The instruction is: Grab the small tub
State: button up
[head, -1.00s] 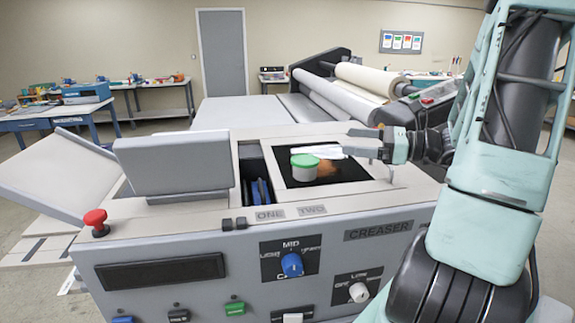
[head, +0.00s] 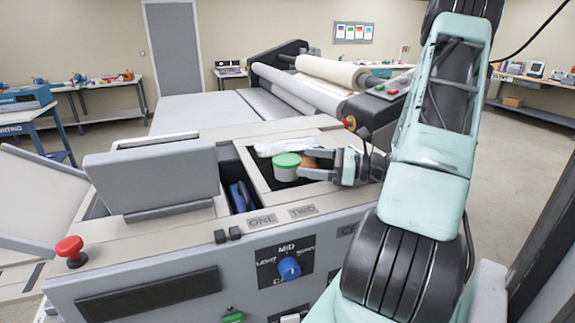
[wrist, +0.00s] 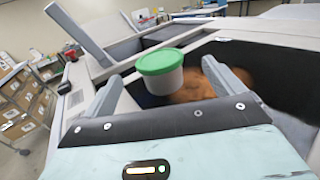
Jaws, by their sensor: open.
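The small tub (head: 286,168) is white with a green lid. It stands upright in the dark recess of the creaser's top, near the recess's left side. In the wrist view the tub (wrist: 162,76) shows ahead of my gripper, between the lines of its two fingers. My gripper (head: 322,166) is open and just right of the tub in the head view, low over the recess. In the wrist view its fingers (wrist: 172,88) are spread apart with nothing held. I cannot tell whether a finger touches the tub.
A brown rounded thing (wrist: 200,90) lies in the recess close behind the tub, and a clear wrapped item (head: 290,147) lies at its back. The raised grey cover (head: 150,178) stands left of the recess. A red button (head: 69,248) sticks up at the front left.

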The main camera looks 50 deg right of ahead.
aim_at(286, 158)
jog(key=shift+x, duration=1)
jog(key=p+x, duration=0.2)
jog(key=x, duration=0.2)
jog(key=shift+r, duration=0.15)
jog(key=shift+w+a, duration=0.2)
jog(key=shift+w, duration=0.25)
jog(key=c, duration=1.1)
